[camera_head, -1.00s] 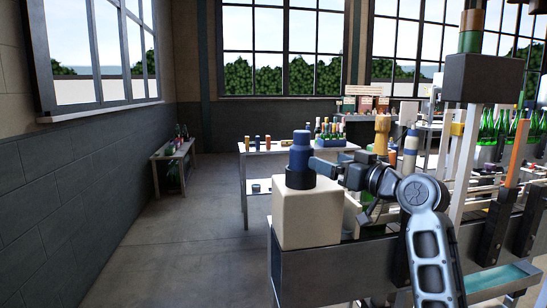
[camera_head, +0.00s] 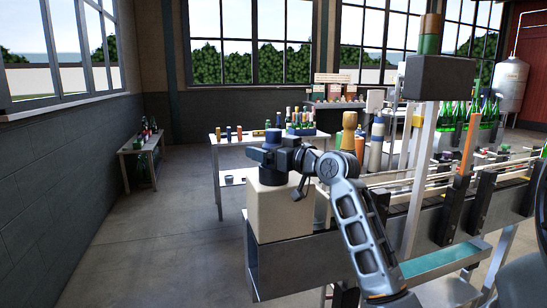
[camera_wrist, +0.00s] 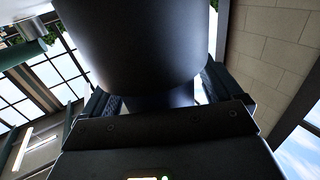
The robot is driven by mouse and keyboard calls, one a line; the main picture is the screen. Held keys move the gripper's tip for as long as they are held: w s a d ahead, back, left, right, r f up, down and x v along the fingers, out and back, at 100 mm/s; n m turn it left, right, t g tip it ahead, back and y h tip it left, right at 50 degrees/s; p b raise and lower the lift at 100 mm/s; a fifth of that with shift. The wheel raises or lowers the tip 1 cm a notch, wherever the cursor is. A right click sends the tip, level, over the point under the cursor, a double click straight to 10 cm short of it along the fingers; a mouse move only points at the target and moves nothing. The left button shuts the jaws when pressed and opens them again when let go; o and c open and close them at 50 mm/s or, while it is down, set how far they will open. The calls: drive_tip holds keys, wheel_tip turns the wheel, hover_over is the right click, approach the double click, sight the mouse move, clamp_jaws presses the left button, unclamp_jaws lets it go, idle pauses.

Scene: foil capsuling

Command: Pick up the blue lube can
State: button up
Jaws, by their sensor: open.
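The blue lube can (camera_head: 272,137) stands upright on a cream block, its top showing above my gripper and a dark round base below it. My gripper (camera_head: 268,156) is level with the can's middle and hides that part. In the wrist view a large dark cylinder, which looks like the can (camera_wrist: 145,45), fills the upper middle. My open gripper (camera_wrist: 156,96) has a finger on each side of it. I cannot tell whether the fingers touch it.
The cream block (camera_head: 275,215) sits on the near end of a metal conveyor frame (camera_head: 310,255). Behind it, a table (camera_head: 225,143) holds small cans and bottles. A dark box on a post (camera_head: 437,78) rises at right.

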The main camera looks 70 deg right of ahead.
drive_tip(key=shift+c, duration=0.2)
drive_tip(key=c, duration=1.1)
drive_tip(key=shift+o, duration=0.2)
